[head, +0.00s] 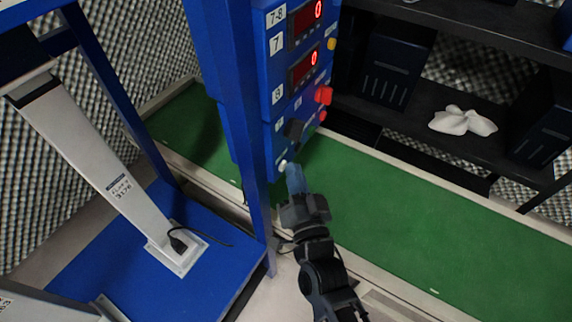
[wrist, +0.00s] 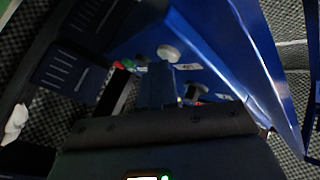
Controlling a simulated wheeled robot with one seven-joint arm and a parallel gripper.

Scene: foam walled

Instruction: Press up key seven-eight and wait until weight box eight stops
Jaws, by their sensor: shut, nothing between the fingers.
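A blue control panel (head: 275,110) stands on a blue post, with labels 7-8, 7 and 8. Two red displays, the upper one (head: 306,17) and the lower one (head: 304,67), each read 0. A small white button (head: 283,164) sits low on the panel; a round pale button (wrist: 168,53) shows in the wrist view. I cannot read which one is the up key. My gripper (head: 295,178) is shut and empty, its blue fingertips close beside the white button. Contact cannot be told. In the wrist view, the fingers (wrist: 158,88) point toward the panel. Weight box eight cannot be made out.
A black knob (head: 294,129) and a red knob (head: 323,95) stick out above the white button. A grey slanted column (head: 90,150) stands on a blue base at left. Dark shelves with a white cloth (head: 463,121) are behind. Green floor (head: 430,220) at right is clear.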

